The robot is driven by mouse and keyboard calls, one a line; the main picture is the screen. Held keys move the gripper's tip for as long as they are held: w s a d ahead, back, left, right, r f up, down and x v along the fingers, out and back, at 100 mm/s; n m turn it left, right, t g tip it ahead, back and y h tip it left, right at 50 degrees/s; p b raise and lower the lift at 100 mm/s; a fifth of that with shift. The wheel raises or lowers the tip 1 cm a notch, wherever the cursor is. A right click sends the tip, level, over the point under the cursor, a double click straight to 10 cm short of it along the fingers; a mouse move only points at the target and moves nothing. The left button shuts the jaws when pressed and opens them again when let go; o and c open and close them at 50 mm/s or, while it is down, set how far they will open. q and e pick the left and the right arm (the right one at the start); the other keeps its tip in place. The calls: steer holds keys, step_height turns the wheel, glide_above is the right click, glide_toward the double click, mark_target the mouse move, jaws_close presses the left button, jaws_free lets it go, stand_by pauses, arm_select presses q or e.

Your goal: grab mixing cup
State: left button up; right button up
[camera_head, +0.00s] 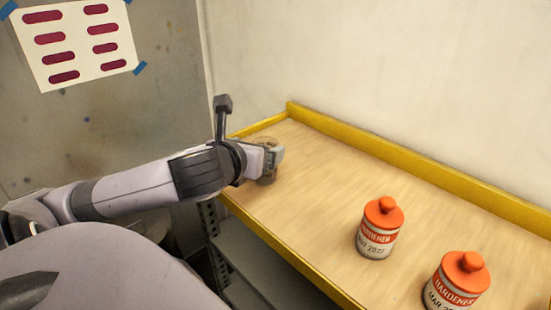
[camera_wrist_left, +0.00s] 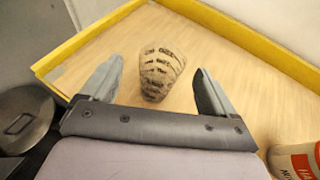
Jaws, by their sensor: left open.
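The mixing cup (camera_wrist_left: 161,72) is a clear cup with dark markings, standing on the wooden shelf top near its far left corner. In the left wrist view it lies between and just beyond the two open fingers of my left gripper (camera_wrist_left: 157,90), with a gap to each finger. In the head view the cup (camera_head: 268,174) is mostly hidden by my left gripper (camera_head: 272,160), which reaches over the shelf's left edge. Whether a finger touches the cup cannot be seen there. My right gripper is not in view.
Two hardener bottles with orange caps, a nearer one (camera_head: 464,282) and a farther one (camera_head: 380,230), stand to the right on the shelf (camera_head: 315,185). A raised yellow rim (camera_head: 390,160) runs along the wall. A metal lidded pot (camera_wrist_left: 22,115) sits below, left of the shelf.

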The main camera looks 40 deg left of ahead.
mark_target(269, 143)
arm_select(q)
steer(key=shift+p+x, duration=0.35)
steer(key=shift+x, duration=2.9)
steer(key=shift+d+r, duration=0.1)
steer(key=shift+r, duration=0.05)
steer(key=c, duration=1.1)
